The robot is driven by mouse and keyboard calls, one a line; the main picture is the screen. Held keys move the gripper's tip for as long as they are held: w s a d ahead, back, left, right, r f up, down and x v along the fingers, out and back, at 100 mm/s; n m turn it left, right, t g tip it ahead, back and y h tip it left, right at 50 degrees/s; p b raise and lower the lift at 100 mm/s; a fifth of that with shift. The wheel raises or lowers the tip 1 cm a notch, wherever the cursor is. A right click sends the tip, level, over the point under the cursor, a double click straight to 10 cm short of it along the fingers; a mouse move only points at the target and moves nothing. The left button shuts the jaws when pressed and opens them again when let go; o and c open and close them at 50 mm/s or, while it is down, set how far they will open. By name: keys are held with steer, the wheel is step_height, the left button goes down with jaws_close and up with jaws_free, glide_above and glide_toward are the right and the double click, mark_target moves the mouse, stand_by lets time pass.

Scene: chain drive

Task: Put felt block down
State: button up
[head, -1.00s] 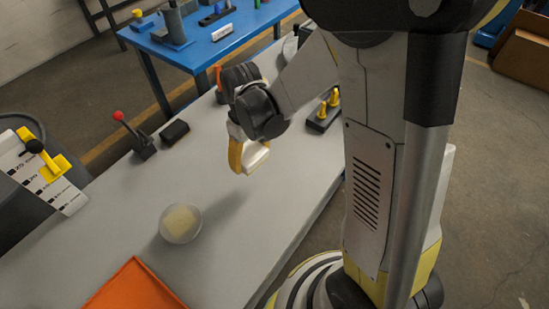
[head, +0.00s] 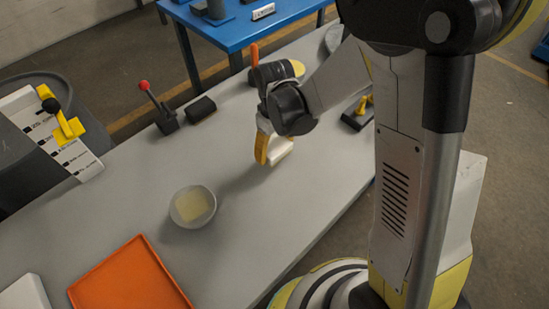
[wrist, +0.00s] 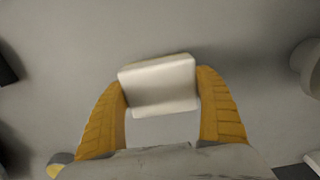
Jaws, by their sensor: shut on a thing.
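The felt block (wrist: 159,86) is a pale, off-white block held between the two yellow fingers of my gripper (wrist: 160,108) in the wrist view. In the head view my gripper (head: 272,150) hangs over the grey table, and the felt block (head: 281,152) shows as a pale edge beside the yellow finger. My gripper is shut on the block. A shadow lies on the table to the lower left of it. I cannot tell exactly how far the block is above the table.
A round bowl (head: 193,206) with a pale yellow piece stands left of my gripper. An orange tray (head: 131,278) lies at the front. A red-knobbed lever (head: 163,112) and a black block (head: 200,109) stand behind. The grey table (head: 245,225) is bare right of the bowl.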

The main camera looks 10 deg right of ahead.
mark_target(275, 145)
steer(key=shift+f+b, duration=0.95)
steer(key=shift+f, duration=1.05)
steer(key=shift+f, duration=0.2)
steer(key=o, duration=1.2)
step_height(275, 145, up, 13)
steer(key=p, duration=0.4)
steer(key=shift+f+p, duration=0.15)
steer(key=shift+p, duration=0.15)
steer(key=s+d+r+m+t, duration=0.6)
steer(key=s+d+r, duration=0.4)
steer(key=s+r, duration=0.2)
steer(key=shift+s+r+m+t, duration=0.4)
steer(key=shift+r+t, duration=0.2)
steer(key=shift+r, duration=0.5)
